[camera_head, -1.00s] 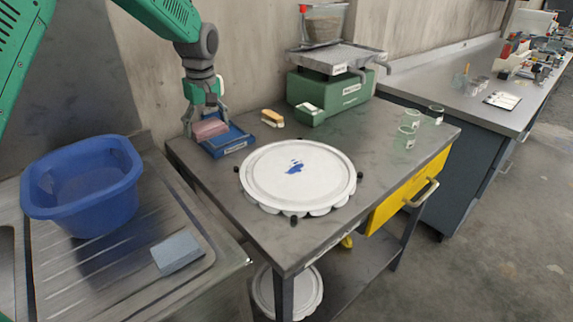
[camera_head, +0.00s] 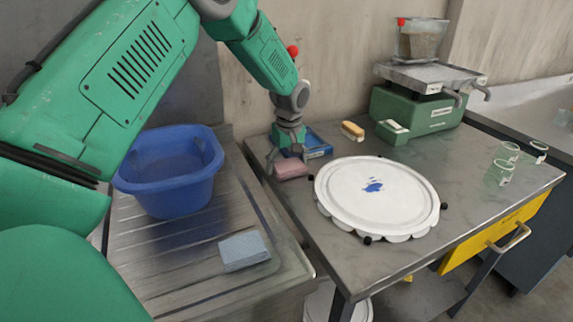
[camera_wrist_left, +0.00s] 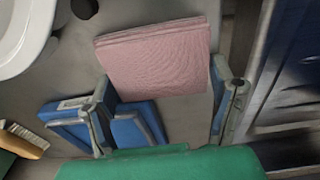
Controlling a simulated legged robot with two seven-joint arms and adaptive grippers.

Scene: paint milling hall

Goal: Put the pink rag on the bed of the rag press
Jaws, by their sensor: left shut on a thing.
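The pink rag (camera_head: 291,170) is a folded block. My left gripper (camera_head: 288,160) is shut on it at the left end of the grey metal table; I cannot tell whether the rag touches the tabletop. In the left wrist view the rag (camera_wrist_left: 155,55) lies between and beyond the two fingertips. A blue labelled tray-like piece (camera_head: 318,150) is just behind and to the right of the rag, partly hidden by the gripper. Its label is too small to read, so I cannot tell whether it is the rag press. My right gripper is out of view.
A large white round plate (camera_head: 345,203) with a blue stain fills the table's middle. A yellow-topped brush (camera_head: 352,131), a green machine (camera_head: 425,115) and glass beakers (camera_head: 498,172) stand around it. At left are a blue basin (camera_head: 166,190) and a grey-blue block (camera_head: 244,250).

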